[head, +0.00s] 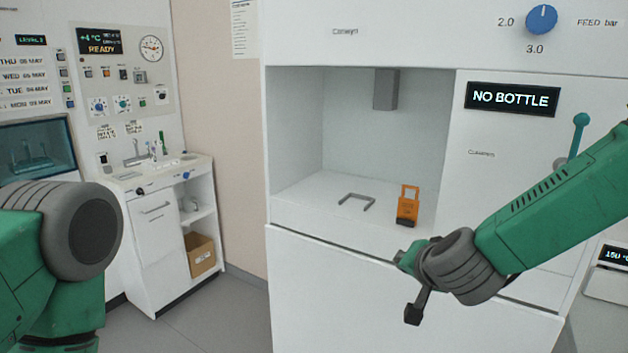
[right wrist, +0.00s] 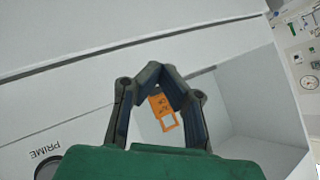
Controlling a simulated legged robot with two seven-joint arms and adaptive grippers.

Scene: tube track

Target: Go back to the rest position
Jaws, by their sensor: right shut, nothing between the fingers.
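My right arm comes in from the right in the head view, and its gripper (head: 415,312) hangs in front of the white machine, below and in front of its open bay. In the right wrist view the right gripper (right wrist: 160,68) has its fingertips together, with nothing between them. My left arm shows at the left edge of the head view as a green link and a grey joint; the left gripper is out of view.
The machine's display (head: 512,98) reads NO BOTTLE. A teal-handled lever (head: 579,130) is close to my right arm. A sink cabinet (head: 160,230) stands at left; bare floor lies between.

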